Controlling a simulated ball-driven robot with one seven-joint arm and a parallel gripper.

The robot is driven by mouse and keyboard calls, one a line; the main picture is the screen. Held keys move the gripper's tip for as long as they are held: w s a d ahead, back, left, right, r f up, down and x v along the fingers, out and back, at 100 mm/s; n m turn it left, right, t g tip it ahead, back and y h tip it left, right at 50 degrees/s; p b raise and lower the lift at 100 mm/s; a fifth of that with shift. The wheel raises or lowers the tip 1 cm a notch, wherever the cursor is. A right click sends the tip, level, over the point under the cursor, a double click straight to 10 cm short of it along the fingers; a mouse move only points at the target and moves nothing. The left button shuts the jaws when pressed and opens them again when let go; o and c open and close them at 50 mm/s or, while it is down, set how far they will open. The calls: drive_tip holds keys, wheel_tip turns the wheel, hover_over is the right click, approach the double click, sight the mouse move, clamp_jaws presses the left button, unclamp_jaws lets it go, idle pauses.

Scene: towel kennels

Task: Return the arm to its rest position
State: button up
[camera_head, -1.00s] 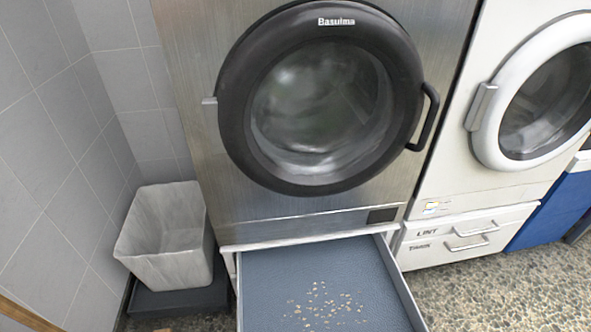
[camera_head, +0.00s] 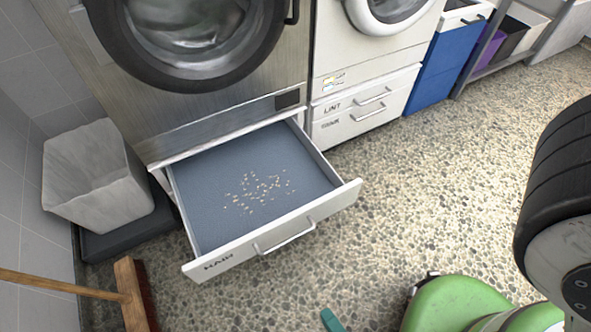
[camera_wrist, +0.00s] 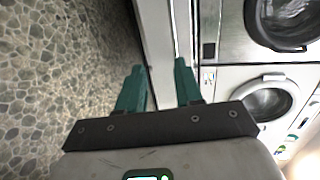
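My gripper (camera_wrist: 158,68) shows in the wrist view with its two green fingers spread apart. I see nothing held between them; a pale strip passes behind the gap. In the head view only a green fingertip (camera_head: 332,320) shows at the bottom edge, and the rest of the gripper is out of frame. It appears in front of the open drawer (camera_head: 228,262), apart from it. The drawer is pulled out below the steel washer and has a white front with a bar handle. Small pale bits (camera_head: 258,190) lie scattered on its blue-grey floor.
A grey bin (camera_head: 95,175) stands on a dark platform left of the drawer. A broom (camera_head: 130,295) is at lower left. A white machine (camera_head: 365,60) with shut drawers and a blue container (camera_head: 440,68) stand to the right. The pebbled floor (camera_head: 430,180) is clear at centre right.

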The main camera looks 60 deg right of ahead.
drive_tip(key=w+a+r+n+g+y, duration=0.1)
drive_tip(key=w+r+n+g+y, duration=0.1)
drive_tip(key=w+n+y, duration=0.55)
drive_tip(key=w+a+r+n+g+y, duration=0.2)
drive_tip(key=w+n+y, duration=0.3)
drive_tip(key=w+n, duration=0.55)
drive_tip(key=s+d+r+n+g+h, duration=0.25)
drive_tip(key=s+d+r+g, duration=0.2)
drive_tip(key=d, duration=0.25)
drive_tip(key=s+d+r+n+g+h, duration=0.25)
drive_tip(key=d+r+g, duration=0.2)
drive_tip(key=d, duration=0.25)
wheel_tip(320, 180, up, 30)
drive_tip(key=p, duration=2.9)
drive_tip(key=shift+s+n+t, duration=0.3)
drive_tip(key=shift+s+n, duration=0.05)
drive_tip(key=shift+n, duration=0.05)
